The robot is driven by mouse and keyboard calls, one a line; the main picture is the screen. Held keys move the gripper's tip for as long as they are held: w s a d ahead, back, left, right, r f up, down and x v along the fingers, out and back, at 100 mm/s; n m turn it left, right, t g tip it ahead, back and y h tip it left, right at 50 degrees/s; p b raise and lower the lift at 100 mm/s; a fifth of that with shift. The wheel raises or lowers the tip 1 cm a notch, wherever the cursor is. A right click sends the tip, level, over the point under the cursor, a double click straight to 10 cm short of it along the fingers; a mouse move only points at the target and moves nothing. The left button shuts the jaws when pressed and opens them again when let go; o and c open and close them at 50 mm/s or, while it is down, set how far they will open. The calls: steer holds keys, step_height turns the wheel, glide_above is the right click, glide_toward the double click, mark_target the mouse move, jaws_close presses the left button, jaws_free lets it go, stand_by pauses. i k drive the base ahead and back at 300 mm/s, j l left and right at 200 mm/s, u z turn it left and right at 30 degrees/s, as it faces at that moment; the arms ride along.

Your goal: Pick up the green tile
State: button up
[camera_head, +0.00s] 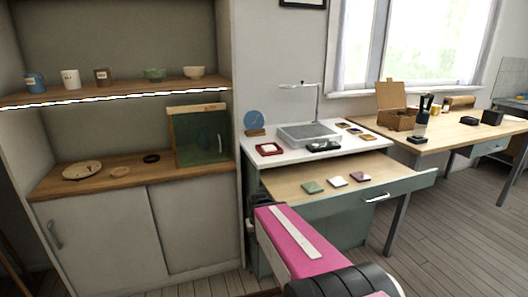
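The green tile (312,187) lies flat on the pale wooden surface of a pulled-out drawer or shelf (285,178). It is the leftmost of three small tiles in a row. A white tile (337,181) lies to its right, and a dark reddish tile (360,176) lies farther right. The tiles are apart from one another. Part of my pink arm reaches up from the bottom, in front of and below the tiles. I cannot make out my gripper's fingers.
Behind stands a white worktop with a grey tray (308,134), a red-edged dish (269,149) and several small tiles. A cabinet (100,235) with shelves fills the left. A second desk (440,133) with a wooden box (396,118) stands at right. The drawer's front part is clear.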

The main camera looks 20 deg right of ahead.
mark_target(312, 187)
steer(key=j+z, duration=0.3)
steer(key=k+j+z, duration=0.15)
steer(key=j+z, duration=0.15)
steer(key=k+j+z, duration=0.15)
steer(key=j+z, duration=0.15)
steer(key=z, duration=0.2)
steer(key=i+l+z, duration=0.1)
steer(key=l, duration=0.35)
steer(key=i+l, duration=0.3)
steer(key=i+l+z, duration=0.15)
steer(key=l, duration=0.35)
steer(key=i, duration=0.1)
